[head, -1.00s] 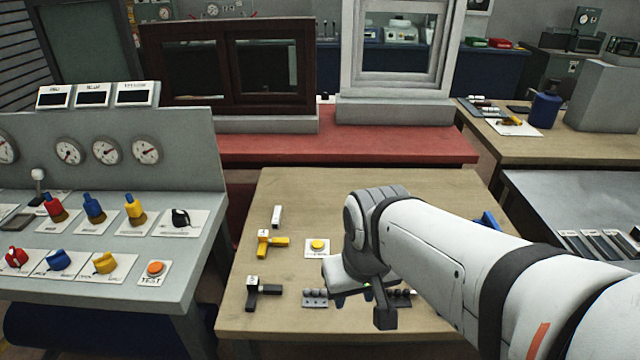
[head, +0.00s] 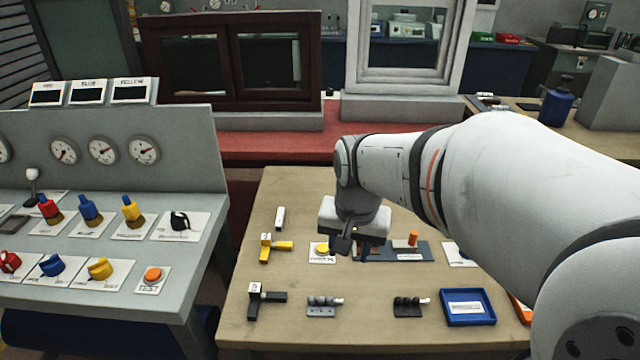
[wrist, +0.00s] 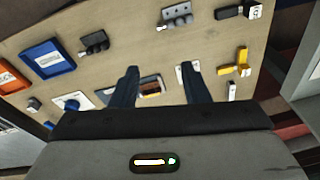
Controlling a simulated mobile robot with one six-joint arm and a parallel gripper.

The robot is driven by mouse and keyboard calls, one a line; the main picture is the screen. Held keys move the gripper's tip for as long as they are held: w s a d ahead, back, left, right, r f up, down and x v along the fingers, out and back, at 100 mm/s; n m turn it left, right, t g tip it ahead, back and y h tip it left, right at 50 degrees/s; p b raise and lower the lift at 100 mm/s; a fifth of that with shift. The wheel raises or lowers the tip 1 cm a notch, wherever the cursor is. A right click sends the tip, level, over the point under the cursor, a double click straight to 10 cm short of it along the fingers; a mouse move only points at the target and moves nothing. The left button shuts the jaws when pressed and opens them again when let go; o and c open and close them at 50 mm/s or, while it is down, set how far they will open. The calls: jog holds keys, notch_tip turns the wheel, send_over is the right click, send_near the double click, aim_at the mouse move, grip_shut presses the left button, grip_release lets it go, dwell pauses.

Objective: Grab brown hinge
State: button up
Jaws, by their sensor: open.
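My gripper (head: 352,247) hangs over the far middle of the wooden table in the head view, pointing down. In the wrist view its two dark blue fingers (wrist: 158,68) are spread apart with nothing held between them. A small brown piece (wrist: 152,92), which looks like the brown hinge, shows between the fingers in the wrist view. It lies on a dark grey-blue tray (head: 408,255) beside a pale label. In the head view my gripper partly hides the left end of that tray, so I cannot make out the hinge's shape.
A yellow button (head: 321,248) is close left of my gripper.

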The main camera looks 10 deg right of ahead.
jog(key=w+d+f+m, duration=0.3)
jog(key=w+d+m, duration=0.1)
jog(key=w+m, duration=0.1)
jog(key=w+d+f+m+g+b, duration=0.1)
jog(key=w+d+f+m, duration=0.3)
jog(key=w, duration=0.3)
jog(key=w+d+f+m, duration=0.4)
jog(key=w+d+m, duration=0.2)
jog(key=shift+w+f+m+g, duration=0.1)
jog(key=shift+w+m+g, duration=0.2)
jog(key=shift+g, duration=0.1)
notch_tip(320, 180, down, 6)
jog(key=shift+a+f, duration=0.1)
jog(key=shift+f, duration=0.5)
grip_shut()
